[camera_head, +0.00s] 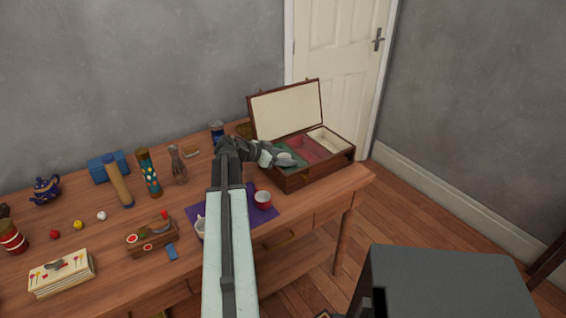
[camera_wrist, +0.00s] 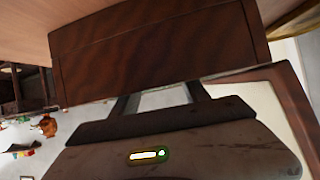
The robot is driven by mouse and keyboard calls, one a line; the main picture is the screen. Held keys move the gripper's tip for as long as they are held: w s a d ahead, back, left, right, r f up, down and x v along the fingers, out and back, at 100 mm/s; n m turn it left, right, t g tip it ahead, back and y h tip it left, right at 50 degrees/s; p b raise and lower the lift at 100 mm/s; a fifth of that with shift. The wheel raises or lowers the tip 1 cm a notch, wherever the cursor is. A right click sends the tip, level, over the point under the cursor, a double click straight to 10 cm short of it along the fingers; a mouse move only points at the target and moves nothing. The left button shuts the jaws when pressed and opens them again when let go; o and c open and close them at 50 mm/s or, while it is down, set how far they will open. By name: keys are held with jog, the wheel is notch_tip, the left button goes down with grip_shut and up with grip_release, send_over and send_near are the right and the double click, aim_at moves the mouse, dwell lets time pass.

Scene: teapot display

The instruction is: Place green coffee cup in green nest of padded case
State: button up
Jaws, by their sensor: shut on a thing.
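The padded case (camera_head: 318,172) stands open at the right end of the table, its lid leaning back. Its green nest (camera_head: 299,161) is at the left, beside a red one and a cream one. My gripper (camera_head: 279,157) is over the green nest, shut on a small pale cup (camera_head: 287,159), which I take for the green coffee cup; its colour is hard to make out. Whether the cup touches the padding cannot be told. In the wrist view, my gripper's fingers (camera_wrist: 160,97) show before a dark brown wooden panel, and the cup is hidden.
A red cup (camera_head: 263,199) and a white vessel (camera_head: 200,228) stand on a purple cloth (camera_head: 262,217) in front of the case. A blue tin (camera_head: 217,132) stands left of the lid. Bottles, a blue teapot (camera_head: 45,190) and small items fill the table's left.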

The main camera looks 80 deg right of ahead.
jog(key=shift+f, duration=0.2)
jog(key=o, duration=1.4)
jog(key=shift+r, duration=0.15)
jog(key=p+v, duration=0.5)
jog(key=v, duration=0.7)
jog(key=shift+p, duration=0.35)
jog(key=shift+a, duration=0.1)
